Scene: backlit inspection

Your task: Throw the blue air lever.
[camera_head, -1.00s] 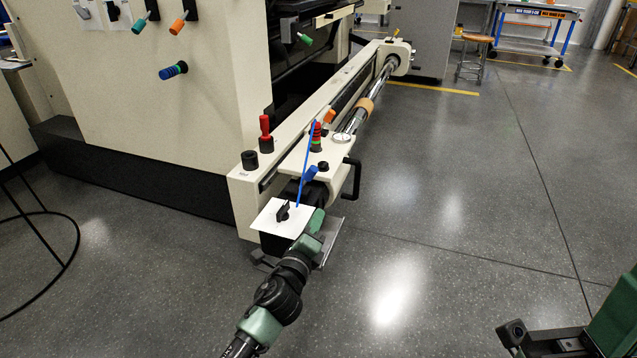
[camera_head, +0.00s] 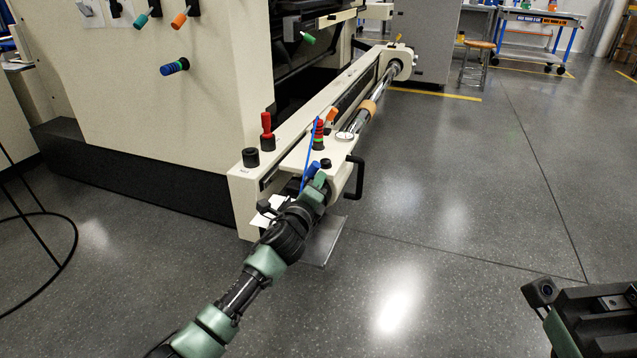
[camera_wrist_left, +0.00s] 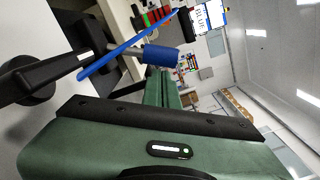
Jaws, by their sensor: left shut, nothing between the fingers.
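The blue lever's knob (camera_head: 314,167) sits low at the near end of the cream machine rail, partly covered by my arm. In the left wrist view the blue knob (camera_wrist_left: 162,55) is on a grey shaft. A thin blue strip or tube (camera_wrist_left: 125,48) runs slantwise in front of that shaft. My left gripper (camera_head: 319,181) is shut and empty, right by the knob. In the wrist view its green fingers (camera_wrist_left: 163,88) lie just beside the knob; whether they touch it I cannot tell. Only part of my right wrist shows at the lower right; its fingers are out of frame.
A white plate (camera_head: 262,216) is mostly behind my arm. The floor to the right is clear.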

